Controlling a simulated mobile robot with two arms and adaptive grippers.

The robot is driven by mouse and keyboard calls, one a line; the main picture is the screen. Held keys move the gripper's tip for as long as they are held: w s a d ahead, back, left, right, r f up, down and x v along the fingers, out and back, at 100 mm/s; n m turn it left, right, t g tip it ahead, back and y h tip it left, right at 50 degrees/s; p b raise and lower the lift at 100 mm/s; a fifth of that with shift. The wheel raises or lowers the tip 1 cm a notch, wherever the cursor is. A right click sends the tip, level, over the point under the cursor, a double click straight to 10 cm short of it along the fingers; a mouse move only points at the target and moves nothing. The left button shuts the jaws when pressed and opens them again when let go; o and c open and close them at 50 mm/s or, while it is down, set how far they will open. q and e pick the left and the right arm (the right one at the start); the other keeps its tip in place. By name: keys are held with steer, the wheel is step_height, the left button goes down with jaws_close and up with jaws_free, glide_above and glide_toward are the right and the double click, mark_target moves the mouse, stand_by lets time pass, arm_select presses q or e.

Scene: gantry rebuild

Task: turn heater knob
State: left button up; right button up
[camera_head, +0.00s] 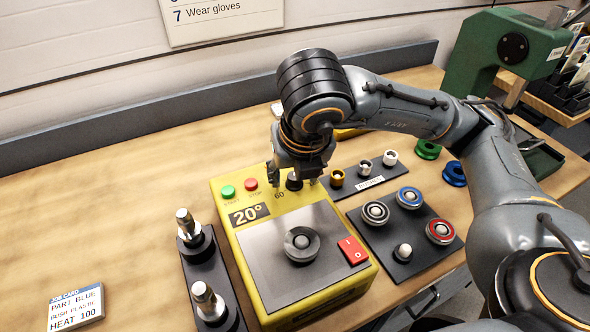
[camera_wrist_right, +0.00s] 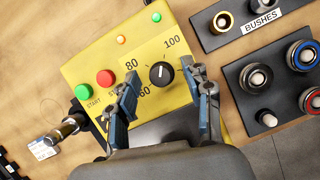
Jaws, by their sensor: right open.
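The heater (camera_head: 226,227) is a yellow box with a grey top plate and a display reading 20°. Its black knob (camera_wrist_right: 161,74) sits among the marks 60, 80 and 100; in the head view the knob (camera_head: 294,181) is partly under my gripper. A pale mark shows on the knob, but its exact setting is hard to read. My right gripper (camera_wrist_right: 163,82) is open, with one finger on each side of the knob. It points down at the heater's back edge in the head view (camera_head: 296,174). Contact with the knob cannot be told. My left gripper is not in view.
Green (camera_head: 228,191) and red (camera_head: 251,184) buttons lie left of the knob. A red switch (camera_head: 352,250) and ringed part (camera_head: 301,244) are nearer. Dark trays with bushes and rings stand right, metal tools left. A job card (camera_head: 76,308) reads HEAT 100.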

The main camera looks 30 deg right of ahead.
steer(key=v, duration=1.2)
stand_by(0.5)
